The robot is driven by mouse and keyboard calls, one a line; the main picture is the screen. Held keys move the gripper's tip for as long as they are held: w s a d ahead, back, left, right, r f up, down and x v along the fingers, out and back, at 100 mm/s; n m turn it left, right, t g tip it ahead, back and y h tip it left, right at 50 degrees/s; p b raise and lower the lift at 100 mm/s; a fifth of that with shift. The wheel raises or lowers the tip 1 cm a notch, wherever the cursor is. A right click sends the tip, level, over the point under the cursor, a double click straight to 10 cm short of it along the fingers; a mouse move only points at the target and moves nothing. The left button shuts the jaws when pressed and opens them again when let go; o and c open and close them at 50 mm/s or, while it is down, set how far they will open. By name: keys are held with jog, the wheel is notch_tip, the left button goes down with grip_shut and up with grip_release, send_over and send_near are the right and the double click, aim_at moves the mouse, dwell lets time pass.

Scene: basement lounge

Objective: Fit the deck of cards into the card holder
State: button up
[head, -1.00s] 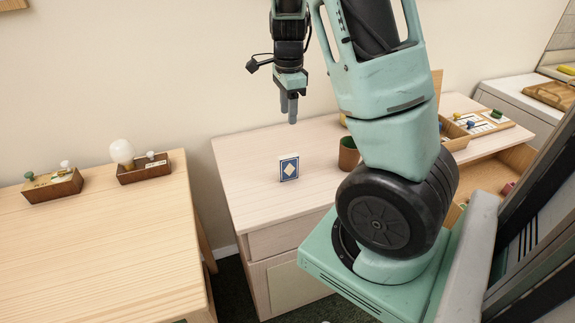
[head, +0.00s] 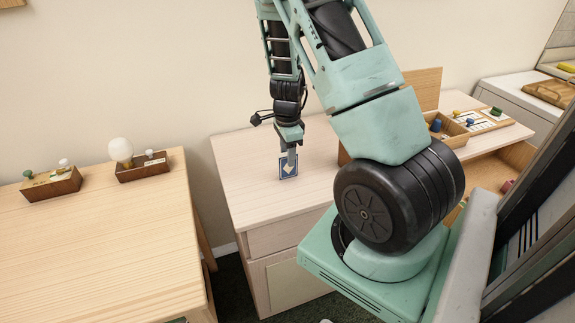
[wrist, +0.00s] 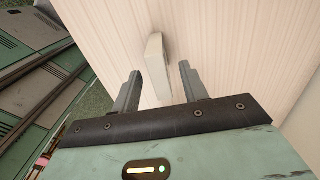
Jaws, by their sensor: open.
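The deck of cards (head: 289,170), a small blue box with a pale diamond on its face, stands upright on the light wooden desk. My gripper (head: 290,156) points down just over it, and a finger overlaps its upper part in the head view. In the wrist view my open gripper (wrist: 160,72) has a finger on each side of the whitish edge of the deck (wrist: 157,66), with visible gaps. I cannot clearly identify the card holder; my arm covers part of the desk.
A brown cup (head: 343,157) is mostly hidden behind my arm. An open wooden box (head: 452,132) and a board with small pieces (head: 482,120) lie at the desk's right. A separate table (head: 100,230) at left bears two brown blocks. The desk around the deck is clear.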

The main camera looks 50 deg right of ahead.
jog(key=shift+f, duration=0.6)
grip_shut()
jog(key=shift+r, duration=0.1)
